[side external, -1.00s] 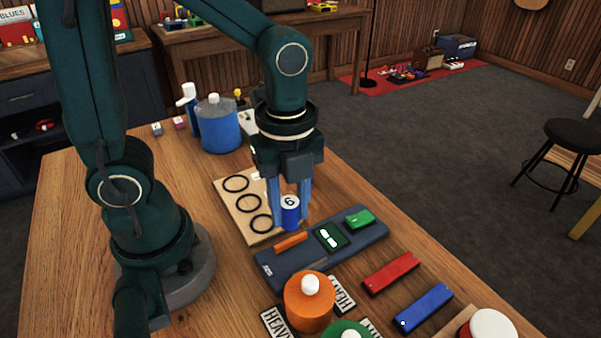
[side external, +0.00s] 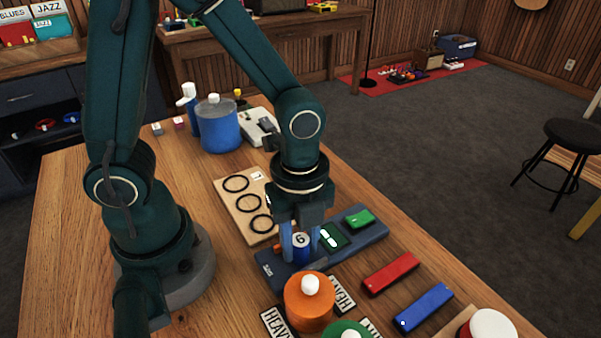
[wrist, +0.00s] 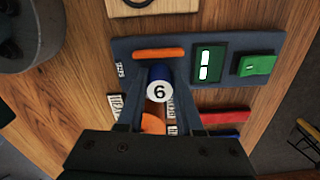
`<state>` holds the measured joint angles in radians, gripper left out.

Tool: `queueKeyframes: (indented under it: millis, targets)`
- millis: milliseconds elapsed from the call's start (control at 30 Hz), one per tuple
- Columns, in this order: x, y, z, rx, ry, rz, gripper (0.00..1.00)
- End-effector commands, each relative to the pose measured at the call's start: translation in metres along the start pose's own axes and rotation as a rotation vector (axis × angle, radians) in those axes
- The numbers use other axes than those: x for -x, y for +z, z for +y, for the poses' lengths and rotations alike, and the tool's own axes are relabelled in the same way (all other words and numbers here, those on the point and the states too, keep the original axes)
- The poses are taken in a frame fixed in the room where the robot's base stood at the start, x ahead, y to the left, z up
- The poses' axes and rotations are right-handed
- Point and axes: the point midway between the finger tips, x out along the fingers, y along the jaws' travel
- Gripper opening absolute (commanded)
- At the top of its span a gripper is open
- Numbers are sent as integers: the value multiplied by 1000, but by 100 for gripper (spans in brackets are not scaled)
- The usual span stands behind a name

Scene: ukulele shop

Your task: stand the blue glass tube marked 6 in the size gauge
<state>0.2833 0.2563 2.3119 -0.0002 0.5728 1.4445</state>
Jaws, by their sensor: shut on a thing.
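The blue tube (side external: 302,248) has a white top marked 6 and is upright between the two fingers of my gripper (side external: 301,254). It also shows in the wrist view (wrist: 159,92). The size gauge (side external: 274,273) is a long blue-grey base with an orange bar (wrist: 158,54), a dark display (wrist: 208,64) with white marks and a green block (side external: 359,219). My gripper is shut on the tube near the gauge's orange bar, which is mostly hidden in the side view. I cannot tell whether the tube's bottom touches anything.
A wooden board with black rings (side external: 237,202) lies behind the gauge. An orange lidded jar (side external: 309,301) stands close in front, among HEAVY labels. Red (side external: 390,272) and blue (side external: 424,307) blocks lie to the right. A blue jar (side external: 220,128) stands at the back.

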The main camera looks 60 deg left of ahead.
Motion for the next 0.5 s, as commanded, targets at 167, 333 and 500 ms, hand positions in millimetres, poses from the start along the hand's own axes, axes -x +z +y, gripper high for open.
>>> queueKeyframes:
  millis: [167,333,500]
  targets:
    - [-1,0,0,0,0,0,65]
    - [-1,0,0,0,0,0,65]
    - [1,0,0,0,-1,0,65]
